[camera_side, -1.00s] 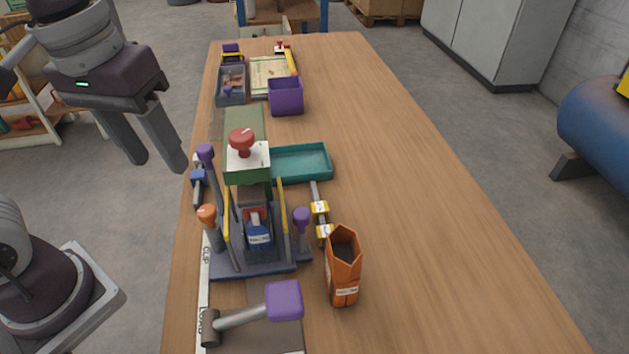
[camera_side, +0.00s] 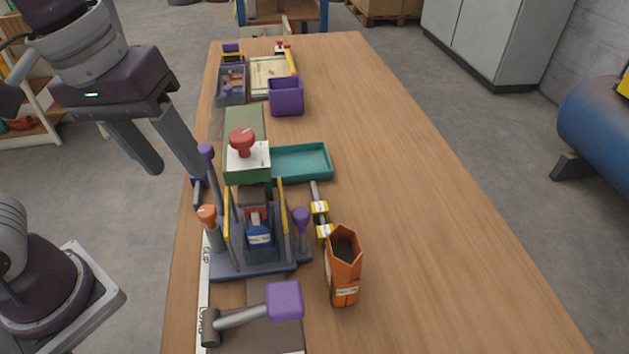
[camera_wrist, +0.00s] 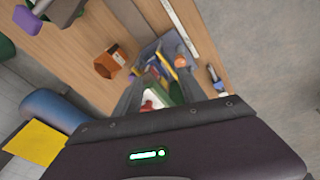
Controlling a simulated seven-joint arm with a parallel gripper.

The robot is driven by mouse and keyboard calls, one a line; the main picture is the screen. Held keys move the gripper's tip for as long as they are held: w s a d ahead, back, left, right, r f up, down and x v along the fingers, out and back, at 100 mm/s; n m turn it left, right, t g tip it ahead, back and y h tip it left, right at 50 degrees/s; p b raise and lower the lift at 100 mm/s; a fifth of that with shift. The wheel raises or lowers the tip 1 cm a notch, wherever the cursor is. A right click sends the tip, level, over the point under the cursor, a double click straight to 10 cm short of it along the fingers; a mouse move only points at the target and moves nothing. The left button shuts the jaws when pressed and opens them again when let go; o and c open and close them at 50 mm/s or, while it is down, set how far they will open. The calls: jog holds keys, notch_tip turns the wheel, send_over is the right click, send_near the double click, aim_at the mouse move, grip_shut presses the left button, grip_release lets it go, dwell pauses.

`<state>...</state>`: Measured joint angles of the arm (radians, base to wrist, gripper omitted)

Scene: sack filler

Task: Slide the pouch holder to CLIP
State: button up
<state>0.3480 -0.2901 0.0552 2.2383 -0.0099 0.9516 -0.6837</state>
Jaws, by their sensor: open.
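The sack filler (camera_side: 262,266) stands near the table's left edge, with a blue pouch (camera_side: 259,237) between its yellow-edged uprights. A white strip along its left side reads CLIP (camera_side: 206,254) and, nearer the camera, LOAD. A grey bar with a purple block handle (camera_side: 285,300) lies at the LOAD end; it also shows in the wrist view (camera_wrist: 65,17). I cannot tell for certain which part is the pouch holder. My gripper (camera_side: 178,170) is open and empty, above the table's left edge beside a purple-knobbed lever (camera_side: 206,152).
An orange container (camera_side: 344,265) stands right of the filler. Levers with orange (camera_side: 207,215) and purple (camera_side: 302,214) knobs flank it. A red knob (camera_side: 242,140) tops the machine. A teal tray (camera_side: 302,162) and a purple bin (camera_side: 286,97) lie behind. The table's right side is clear.

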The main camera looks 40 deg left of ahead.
jog(key=w+d+f+n+g+y, duration=0.1)
jog(key=w+d+f+n+g, duration=0.25)
jog(key=d, duration=0.65)
notch_tip(320, 180, up, 3)
send_over(315, 188)
jog(key=shift+n+t, duration=0.45)
notch_tip(315, 188, down, 24)
jog(key=shift+f, duration=0.25)
